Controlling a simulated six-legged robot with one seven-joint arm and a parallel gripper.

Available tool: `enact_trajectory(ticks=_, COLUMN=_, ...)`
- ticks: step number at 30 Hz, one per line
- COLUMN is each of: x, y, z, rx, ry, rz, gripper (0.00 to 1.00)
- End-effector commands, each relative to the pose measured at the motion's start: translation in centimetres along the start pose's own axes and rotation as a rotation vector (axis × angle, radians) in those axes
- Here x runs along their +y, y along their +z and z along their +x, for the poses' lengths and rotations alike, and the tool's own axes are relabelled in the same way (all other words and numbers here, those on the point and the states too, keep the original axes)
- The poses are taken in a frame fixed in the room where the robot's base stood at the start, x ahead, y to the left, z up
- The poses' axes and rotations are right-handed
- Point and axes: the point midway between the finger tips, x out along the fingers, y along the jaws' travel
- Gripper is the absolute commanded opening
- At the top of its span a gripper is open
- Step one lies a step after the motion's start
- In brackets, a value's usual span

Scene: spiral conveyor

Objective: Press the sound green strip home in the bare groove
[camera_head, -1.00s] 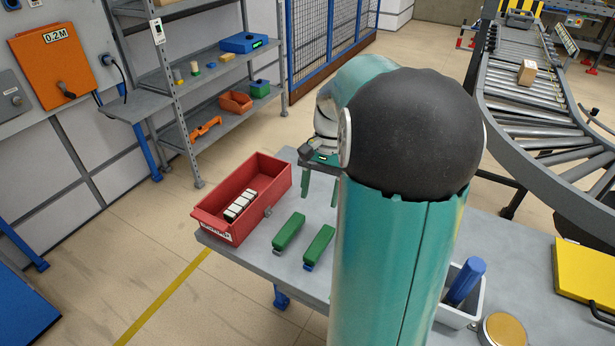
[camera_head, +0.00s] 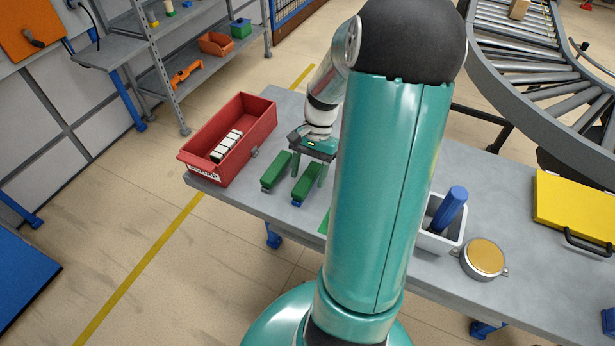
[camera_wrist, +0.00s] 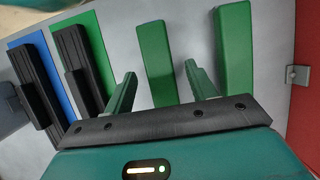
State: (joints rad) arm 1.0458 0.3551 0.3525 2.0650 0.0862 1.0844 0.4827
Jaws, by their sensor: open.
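Two green strips lie side by side on the grey table, the left strip (camera_head: 276,171) beside the red bin and the right strip (camera_head: 308,183) nearer my arm. In the wrist view the bin-side strip (camera_wrist: 234,60) looks wider than the other strip (camera_wrist: 157,62). I cannot tell which is sound. My gripper (camera_wrist: 160,73) is open and empty, its fingers on either side of the narrower-looking strip; contact cannot be judged. Two black ribbed holders show at the wrist view's left, one on a blue plate (camera_wrist: 30,45), one on a green plate (camera_wrist: 92,30). Which groove is bare is unclear.
The red bin (camera_head: 262,120) holds several white pieces. A grey tray (camera_head: 428,240) with a blue-handled tool (camera_head: 453,205), a round brass-topped piece (camera_head: 484,257) and a yellow case (camera_head: 577,205) stand to the right. My arm hides the table's middle.

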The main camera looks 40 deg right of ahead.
Motion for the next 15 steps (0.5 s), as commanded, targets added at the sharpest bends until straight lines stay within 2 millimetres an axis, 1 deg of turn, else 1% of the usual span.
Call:
enact_trajectory(ticks=1, x=0.0, y=0.0, z=0.7, rx=-0.003, ry=0.000, rz=0.000, gripper=0.56)
enact_trajectory(ticks=3, x=0.0, y=0.0, z=1.3, rx=-0.001, ry=0.000, rz=-0.001, gripper=0.56)
enact_trajectory(ticks=6, x=0.0, y=0.0, z=1.8, rx=-0.001, ry=0.000, rz=-0.001, gripper=0.56)
enact_trajectory(ticks=14, x=0.0, y=0.0, z=1.9, rx=0.001, ry=0.000, rz=-0.001, gripper=0.56)
enact_trajectory(ticks=15, x=0.0, y=0.0, z=1.9, rx=0.000, ry=0.000, rz=-0.001, gripper=0.50)
